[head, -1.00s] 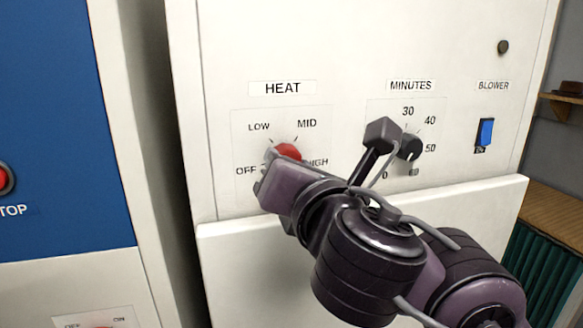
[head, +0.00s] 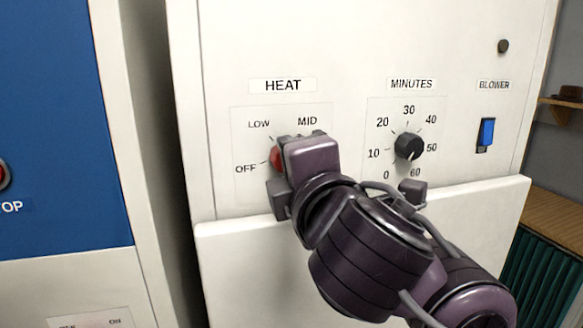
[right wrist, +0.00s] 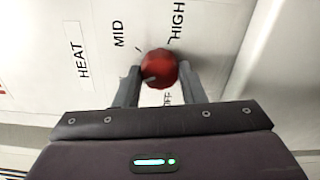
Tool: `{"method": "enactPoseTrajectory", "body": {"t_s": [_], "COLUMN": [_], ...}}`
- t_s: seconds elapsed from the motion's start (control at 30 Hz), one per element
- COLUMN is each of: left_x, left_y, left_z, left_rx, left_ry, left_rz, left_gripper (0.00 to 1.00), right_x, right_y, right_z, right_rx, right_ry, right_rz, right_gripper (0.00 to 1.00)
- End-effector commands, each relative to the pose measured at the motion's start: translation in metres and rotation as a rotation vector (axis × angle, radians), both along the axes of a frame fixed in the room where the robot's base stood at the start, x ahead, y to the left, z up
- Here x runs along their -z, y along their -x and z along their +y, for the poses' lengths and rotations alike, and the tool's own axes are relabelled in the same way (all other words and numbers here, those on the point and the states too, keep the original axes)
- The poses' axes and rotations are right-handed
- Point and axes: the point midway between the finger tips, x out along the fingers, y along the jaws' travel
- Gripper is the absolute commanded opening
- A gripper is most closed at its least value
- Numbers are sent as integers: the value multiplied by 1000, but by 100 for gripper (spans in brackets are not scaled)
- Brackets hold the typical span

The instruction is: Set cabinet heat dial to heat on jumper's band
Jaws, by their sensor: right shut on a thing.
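The red heat dial (head: 276,158) sits on the white cabinet front under the HEAT label (head: 282,86), with OFF, LOW, MID and HIGH around it. My right gripper (head: 284,165) is at the dial and covers its right side and the HIGH mark in the head view. In the right wrist view the red dial (right wrist: 160,66) is between the two fingers, which are shut on it. A pale mark shows on the dial's lower left there, roughly towards the hidden LOW side. I cannot read the exact setting. No jumper is in view. My left gripper is not in view.
The black MINUTES dial (head: 409,147) and the blue BLOWER switch (head: 486,133) are to the right on the same panel. A white ledge (head: 240,250) juts out below the panel. A blue machine (head: 65,120) with a red button stands at left.

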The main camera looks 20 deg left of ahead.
Motion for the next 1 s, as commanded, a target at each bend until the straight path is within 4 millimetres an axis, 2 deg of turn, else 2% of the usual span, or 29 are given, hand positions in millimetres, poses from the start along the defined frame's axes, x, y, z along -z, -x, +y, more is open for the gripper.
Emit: {"method": "enactPoseTrajectory", "body": {"t_s": [0.7, 1.0], "left_x": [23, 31], "left_y": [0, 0], "left_z": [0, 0], "left_rx": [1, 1], "left_ry": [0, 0], "left_rz": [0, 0], "left_gripper": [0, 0], "right_x": [3, 3], "right_y": [0, 0], "right_z": [1, 1], "right_rx": [0, 1], "right_ry": [-557, -735], "right_rz": [380, 501], "right_gripper": [14, 14]}}
